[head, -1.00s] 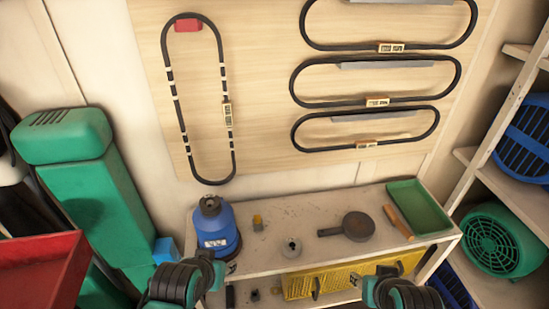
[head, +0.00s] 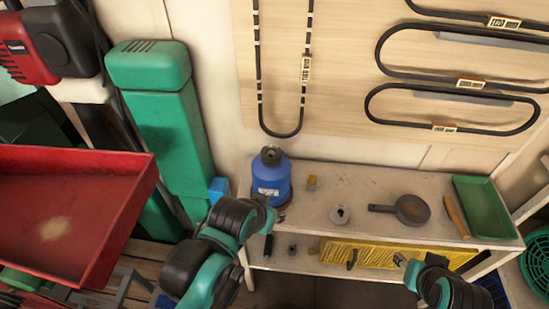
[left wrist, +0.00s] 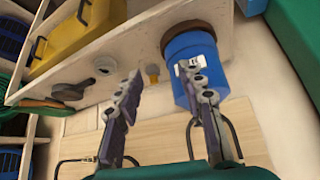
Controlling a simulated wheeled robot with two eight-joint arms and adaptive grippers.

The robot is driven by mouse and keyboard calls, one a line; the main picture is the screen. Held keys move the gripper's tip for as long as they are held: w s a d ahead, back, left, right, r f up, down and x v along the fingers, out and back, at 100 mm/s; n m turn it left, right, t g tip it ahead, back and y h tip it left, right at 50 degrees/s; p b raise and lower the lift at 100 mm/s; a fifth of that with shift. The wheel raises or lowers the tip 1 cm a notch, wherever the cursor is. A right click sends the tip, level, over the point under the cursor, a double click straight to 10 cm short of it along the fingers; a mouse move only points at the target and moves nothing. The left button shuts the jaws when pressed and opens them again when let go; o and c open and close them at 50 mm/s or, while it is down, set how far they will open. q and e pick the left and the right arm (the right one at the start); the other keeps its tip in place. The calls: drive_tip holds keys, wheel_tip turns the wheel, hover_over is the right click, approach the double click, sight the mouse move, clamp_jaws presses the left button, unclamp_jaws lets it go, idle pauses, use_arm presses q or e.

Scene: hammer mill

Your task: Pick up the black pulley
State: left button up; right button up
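No thing is clearly a black pulley. A small grey round part with a centre hole (head: 340,215) lies on the upper shelf of the bench; it also shows in the left wrist view (left wrist: 105,65). Small dark parts (head: 292,249) on the lower shelf are too small to identify. My left gripper (left wrist: 160,95) is open and empty, its fingers apart, in the left wrist view. In the head view it is near the bench's left end, by the blue container (head: 271,180). My right gripper (head: 402,261) is in front of the bench; its fingers are too small to read.
A dark pan-like piece with a handle (head: 412,209), a green tray (head: 484,207) and a small yellow-brown item (head: 311,183) are on the bench (head: 375,173). A yellow grille (head: 400,256) is below. A red tray (head: 120,215) stands left. Belts (head: 455,88) hang on the wall board.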

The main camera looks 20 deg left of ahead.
idle(0.4)
use_arm(q)
drive_tip(key=o, duration=0.6)
drive_tip(key=shift+r, duration=0.15)
drive_tip(key=shift+o, duration=1.1)
drive_tip(key=w+a+r+m+g+p, duration=0.1)
drive_tip(key=w+r+m+p, duration=0.2)
drive_tip(key=r+p, duration=0.2)
drive_tip(key=shift+w+r+g, duration=0.2)
drive_tip(key=shift+r+g, duration=0.1)
drive_tip(key=shift+r, duration=0.2)
wheel_tip(320, 180, up, 6)
drive_tip(key=m+g+p, duration=0.6)
drive_tip(key=m+p, duration=0.6)
drive_tip(key=p, duration=0.3)
hover_over(271, 152)
drive_tip(key=shift+s+d+f, duration=0.15)
drive_tip(key=shift+s+f, duration=0.05)
drive_tip(key=shift+s, duration=0.15)
drive_tip(key=shift+f, duration=0.35)
drive_tip(key=f, duration=0.7)
drive_tip(key=shift+w+f+b, duration=0.1)
drive_tip(key=shift+w+b, duration=0.2)
drive_tip(key=shift+b, duration=0.05)
